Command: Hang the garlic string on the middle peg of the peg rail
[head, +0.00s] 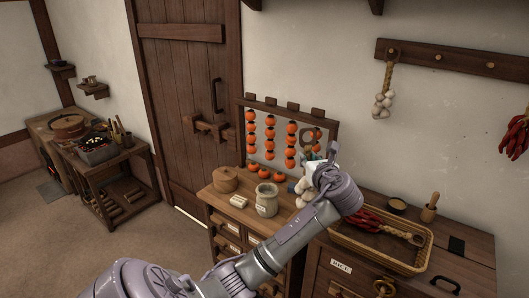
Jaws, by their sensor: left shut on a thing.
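My left gripper (325,162) reaches over the cabinet top, in front of the drying rack. It is shut, with pale garlic bulbs (303,193) showing just below and left of it; they look like part of a garlic string. The hand hides most of what it holds. The peg rail (463,64) is on the wall at the upper right. Another garlic string (382,100) hangs by its braid from the rail's left peg. The middle peg (438,57) is bare, and so is the peg to its right (490,65). My right gripper is not in view.
A rack with strings of orange fruit (291,131) stands behind the hand. A wicker tray (412,266) with red peppers (362,219) lies to the right. More red peppers (514,135) hang at the right edge.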

